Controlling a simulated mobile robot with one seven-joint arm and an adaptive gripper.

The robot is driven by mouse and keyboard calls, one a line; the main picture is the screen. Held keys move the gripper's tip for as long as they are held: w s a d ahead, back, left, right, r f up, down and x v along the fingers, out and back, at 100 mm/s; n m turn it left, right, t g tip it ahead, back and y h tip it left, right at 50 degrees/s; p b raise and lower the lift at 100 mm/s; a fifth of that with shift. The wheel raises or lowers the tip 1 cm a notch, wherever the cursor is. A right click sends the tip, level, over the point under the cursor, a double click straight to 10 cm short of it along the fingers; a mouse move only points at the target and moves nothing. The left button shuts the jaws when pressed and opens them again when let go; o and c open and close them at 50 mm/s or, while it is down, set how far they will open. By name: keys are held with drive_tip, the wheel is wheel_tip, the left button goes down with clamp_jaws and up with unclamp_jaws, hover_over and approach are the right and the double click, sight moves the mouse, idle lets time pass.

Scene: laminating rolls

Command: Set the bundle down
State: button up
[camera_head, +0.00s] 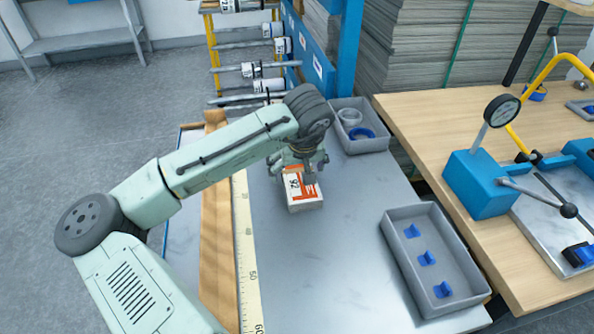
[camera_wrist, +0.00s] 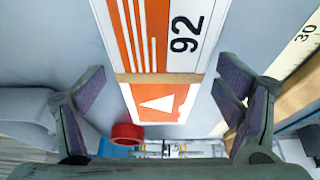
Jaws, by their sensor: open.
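The bundle (camera_head: 302,199) is a white and orange block marked 92, with a thin tan band across it. It rests on the grey metal table (camera_head: 335,255). In the wrist view the bundle (camera_wrist: 180,45) lies between and beyond the fingers, with an orange panel and white arrow at its near end. My gripper (camera_head: 304,178) is just above the bundle in the head view. Its two fingers (camera_wrist: 162,95) are spread wide, with gaps on both sides of the bundle. The bundle's underside is hidden.
A grey bin with tape rings (camera_head: 373,145) stands behind the bundle. A grey tray with blue clips (camera_head: 402,246) is at the right. A ruler strip (camera_head: 243,240) runs along the table's left side. The front middle of the table is clear.

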drive_tip(key=shift+c, duration=0.6)
drive_tip(key=c, duration=1.3)
drive_tip(key=shift+r, duration=0.1)
drive_tip(key=shift+c, duration=1.1)
drive_tip(key=shift+r, duration=0.1)
